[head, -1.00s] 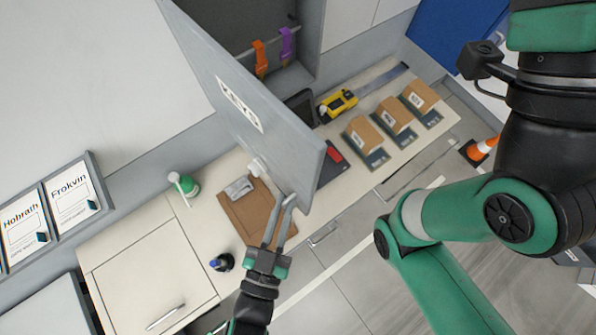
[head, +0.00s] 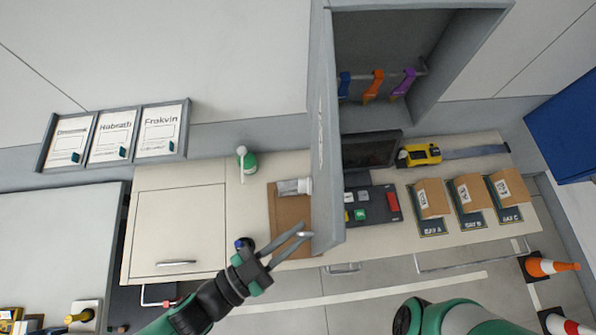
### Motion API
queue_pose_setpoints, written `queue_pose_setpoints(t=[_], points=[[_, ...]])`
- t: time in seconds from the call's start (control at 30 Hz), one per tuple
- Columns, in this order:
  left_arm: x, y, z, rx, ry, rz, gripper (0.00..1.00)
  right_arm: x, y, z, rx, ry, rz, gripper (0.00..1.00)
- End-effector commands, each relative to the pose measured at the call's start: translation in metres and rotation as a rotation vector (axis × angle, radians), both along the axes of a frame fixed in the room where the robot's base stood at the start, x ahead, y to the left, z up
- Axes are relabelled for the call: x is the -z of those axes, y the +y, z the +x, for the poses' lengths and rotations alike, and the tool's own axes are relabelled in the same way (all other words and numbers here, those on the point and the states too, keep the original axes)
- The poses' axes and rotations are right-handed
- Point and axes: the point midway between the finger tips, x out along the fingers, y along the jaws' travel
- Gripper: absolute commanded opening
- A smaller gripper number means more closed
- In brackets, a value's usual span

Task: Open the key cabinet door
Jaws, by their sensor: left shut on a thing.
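The grey key cabinet door (head: 326,150) stands wide open, seen nearly edge-on in the head view, jutting out from the left side of the key cabinet (head: 455,75). Blue, orange (head: 374,85) and purple (head: 404,83) key tags hang on a rail inside. My left gripper (head: 306,233) is at the door's lower free end, on its left side, and is shut on the door; the exact contact is hard to see. My right gripper is out of view.
Framed cards (head: 113,133) are on the left wall. Cones stand at lower right.

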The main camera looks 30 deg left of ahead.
Motion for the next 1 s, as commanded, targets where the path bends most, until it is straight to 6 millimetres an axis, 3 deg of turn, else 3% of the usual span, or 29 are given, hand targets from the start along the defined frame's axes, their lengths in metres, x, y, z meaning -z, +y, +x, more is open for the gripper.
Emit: queue_pose_setpoints(t=[0.13,0.17,0.3,1.0], points=[[-0.0011,0.0017,0.0021,-0.008,-0.004,0.001,0.00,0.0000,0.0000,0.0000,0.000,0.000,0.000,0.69],[-0.0012,0.0017,0.0021,-0.008,-0.004,0.001,0.18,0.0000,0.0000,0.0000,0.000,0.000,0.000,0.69],[-0.0018,0.0010,0.0017,-0.006,-0.005,-0.001,0.42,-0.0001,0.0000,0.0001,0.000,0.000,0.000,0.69],[-0.0029,-0.0004,0.0004,0.001,-0.007,-0.004,0.42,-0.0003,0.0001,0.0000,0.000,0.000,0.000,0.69]])
